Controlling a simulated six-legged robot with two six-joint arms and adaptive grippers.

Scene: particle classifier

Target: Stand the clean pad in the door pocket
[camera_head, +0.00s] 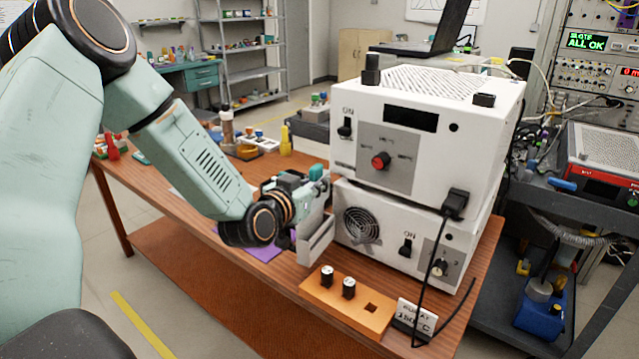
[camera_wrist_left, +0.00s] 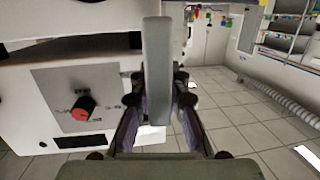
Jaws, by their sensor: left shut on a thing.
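My left gripper (camera_head: 306,222) is beside the left side of the two stacked white instruments, above the table. It is shut on a pale grey slab (camera_head: 316,242), which stands roughly upright close to the lower instrument. In the left wrist view the slab (camera_wrist_left: 158,65) rises edge-on between the two dark fingers of the left gripper (camera_wrist_left: 158,110). I cannot tell for certain whether this slab is the clean pad. No door pocket can be clearly made out; the arm and slab hide part of the instrument's left side. My right gripper is not in view.
The upper white instrument (camera_head: 455,118) has a red knob; the lower one (camera_head: 385,222) has a fan grille. A purple sheet (camera_head: 262,250) lies under the gripper.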

